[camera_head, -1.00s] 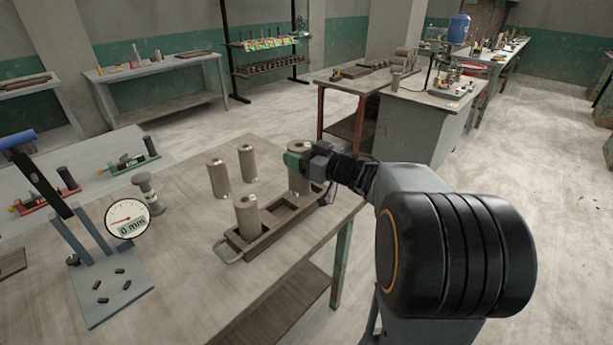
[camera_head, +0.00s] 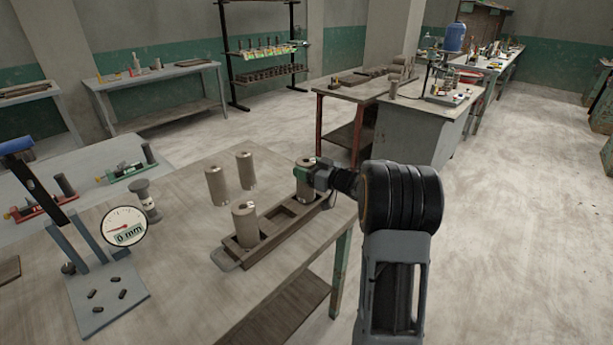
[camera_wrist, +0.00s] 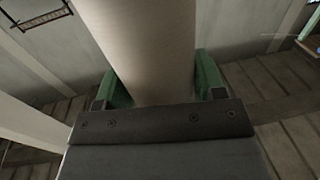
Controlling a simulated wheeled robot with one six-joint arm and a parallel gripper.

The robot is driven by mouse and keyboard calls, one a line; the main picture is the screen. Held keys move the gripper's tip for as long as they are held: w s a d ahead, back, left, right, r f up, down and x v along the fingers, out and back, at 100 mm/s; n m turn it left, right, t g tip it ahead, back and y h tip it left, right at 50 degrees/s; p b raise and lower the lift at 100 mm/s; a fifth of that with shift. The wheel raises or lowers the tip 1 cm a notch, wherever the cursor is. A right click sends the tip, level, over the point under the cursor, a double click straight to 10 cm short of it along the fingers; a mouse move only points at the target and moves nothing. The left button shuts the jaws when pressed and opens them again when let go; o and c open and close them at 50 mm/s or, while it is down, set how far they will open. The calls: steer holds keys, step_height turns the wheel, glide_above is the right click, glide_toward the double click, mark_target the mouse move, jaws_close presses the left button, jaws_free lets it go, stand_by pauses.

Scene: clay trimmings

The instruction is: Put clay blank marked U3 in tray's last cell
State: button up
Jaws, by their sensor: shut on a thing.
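My gripper (camera_head: 303,173) has green fingers and is shut on a grey-brown clay cylinder (camera_head: 307,164) at the far right end of the tray. The held cylinder also fills the middle of the wrist view (camera_wrist: 148,45), between the green fingers. The long brown tray (camera_head: 285,216) lies on the table; its middle cells look empty. Another clay cylinder (camera_head: 245,224) stands upright in its near left end. I cannot tell whether the held cylinder's base touches the tray's end cell. No U3 mark is readable.
Two more clay cylinders (camera_head: 217,186) (camera_head: 246,170) stand upright on the table (camera_head: 190,260) behind the tray. A gauge with a dial (camera_head: 124,226) reading 0 mm and a blue-handled press stand at the left. The table's right edge is close to the tray.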

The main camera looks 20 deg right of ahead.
mark_target(305, 193)
steer(key=shift+f, duration=1.25)
steer(key=shift+f, duration=0.15)
